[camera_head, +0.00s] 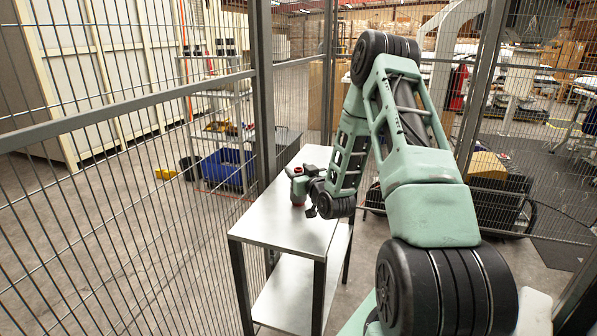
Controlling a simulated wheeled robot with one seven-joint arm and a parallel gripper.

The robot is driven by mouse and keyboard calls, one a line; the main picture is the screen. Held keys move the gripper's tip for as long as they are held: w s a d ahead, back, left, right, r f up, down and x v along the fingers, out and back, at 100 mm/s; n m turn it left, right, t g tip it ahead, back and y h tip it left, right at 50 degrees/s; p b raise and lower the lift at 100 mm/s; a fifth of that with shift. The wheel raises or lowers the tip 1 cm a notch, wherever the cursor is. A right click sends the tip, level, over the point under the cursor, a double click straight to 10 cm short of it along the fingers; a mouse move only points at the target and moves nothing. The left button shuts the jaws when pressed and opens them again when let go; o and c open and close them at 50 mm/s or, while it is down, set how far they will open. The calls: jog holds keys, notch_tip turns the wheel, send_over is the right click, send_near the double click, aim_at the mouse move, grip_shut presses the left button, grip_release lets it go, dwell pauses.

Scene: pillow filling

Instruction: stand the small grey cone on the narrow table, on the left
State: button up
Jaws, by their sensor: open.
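The narrow table (275,228) has a light metal top and dark legs, and stands in the middle of the view beside the mesh fence. My gripper (311,212) is small in the view, low over the far half of the tabletop, at the end of my green and black arm. It is open. I cannot make out the small grey cone; it may be hidden behind my wrist or too small to tell. The left and near parts of the tabletop look bare.
A mesh fence (110,122) with dark posts runs along the left and behind the table. The table has a lower shelf (290,298). Beyond the fence stand a rack with a blue bin (226,168) and pale cabinets. My arm covers much of the right side.

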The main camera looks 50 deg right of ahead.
jog(key=shift+v, duration=5.85)
jog(key=w+a+n+g+y, duration=0.2)
jog(key=w+a+y, duration=0.15)
jog(key=a, duration=0.45)
jog(key=w+a+n+g+y, duration=0.1)
jog(key=w+a+n+y, duration=0.15)
jog(key=w+a, duration=0.4)
jog(key=s+a+n+g+y, duration=0.1)
jog(key=s+a+g, duration=0.15)
jog(key=a, duration=0.55)
jog(key=s+a+n+g+y, duration=0.2)
jog(key=a+g, duration=0.1)
jog(key=a, duration=0.5)
jog(key=s+a+r+n+g, duration=0.1)
jog(key=s+a, duration=0.3)
jog(key=s, duration=0.4)
jog(key=s+a+r+n+g+h, duration=0.1)
jog(key=s+a+g, duration=0.3)
jog(key=s, duration=0.5)
jog(key=s+a+r+n+g, duration=0.2)
jog(key=s+a+r+g, duration=0.1)
jog(key=s+a, duration=0.3)
jog(key=shift+s+r+h, duration=0.3)
jog(key=shift+s+r, duration=0.05)
jog(key=shift+s, duration=0.85)
jog(key=shift+n, duration=0.25)
